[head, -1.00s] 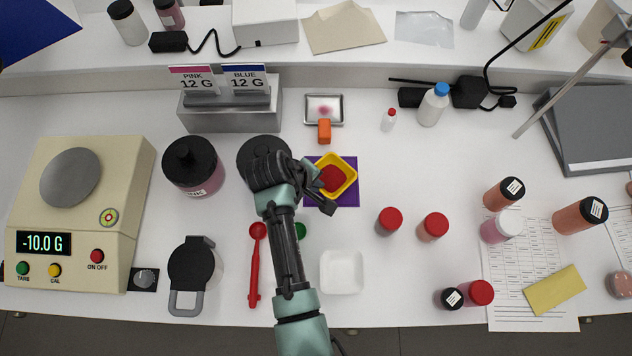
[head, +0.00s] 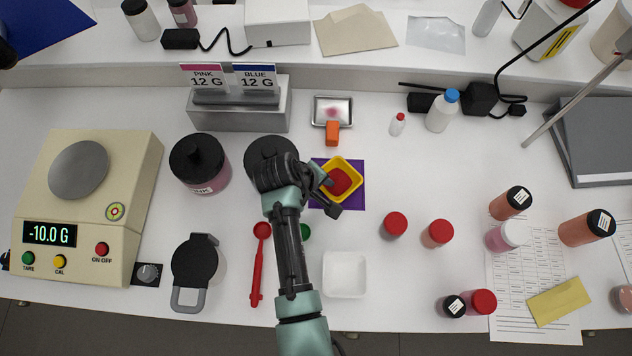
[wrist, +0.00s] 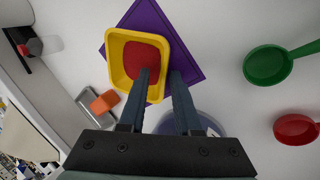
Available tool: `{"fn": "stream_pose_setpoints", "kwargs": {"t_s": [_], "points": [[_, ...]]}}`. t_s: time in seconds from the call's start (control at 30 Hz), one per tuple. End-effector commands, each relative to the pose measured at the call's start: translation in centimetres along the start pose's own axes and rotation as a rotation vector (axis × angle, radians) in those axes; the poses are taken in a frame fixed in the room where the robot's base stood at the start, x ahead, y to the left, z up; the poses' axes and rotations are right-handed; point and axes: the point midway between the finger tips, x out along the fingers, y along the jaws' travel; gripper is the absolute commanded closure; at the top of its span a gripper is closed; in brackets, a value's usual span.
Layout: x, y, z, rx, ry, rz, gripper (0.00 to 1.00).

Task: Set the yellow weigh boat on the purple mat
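The yellow weigh boat (head: 354,169) is a square tub with red contents. It appears to rest on the purple mat (head: 358,201), turned relative to it and covering much of it. The wrist view also shows the boat (wrist: 117,66) and the mat (wrist: 147,18). My gripper (wrist: 160,76) is at the boat's near side, with one finger over the inside and the other just outside the wall. The fingers look apart, with a gap between them. In the head view my gripper (head: 327,190) hides part of the boat and mat.
A metal tray (head: 346,100) with an orange-handled item lies behind the mat. A black-lidded jar (head: 268,150) stands close left. Red-capped jars (head: 395,222) stand at the right, and a white weigh boat (head: 345,275) in front.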

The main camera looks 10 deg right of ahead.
Motion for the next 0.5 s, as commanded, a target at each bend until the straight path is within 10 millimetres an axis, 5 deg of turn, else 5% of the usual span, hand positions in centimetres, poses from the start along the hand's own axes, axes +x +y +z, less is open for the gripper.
{"fn": "stream_pose_setpoints", "kwargs": {"t_s": [0.5], "points": [[-9.0, 0.0, -0.1, -0.001, 0.005, 0.002, 0.68]]}}
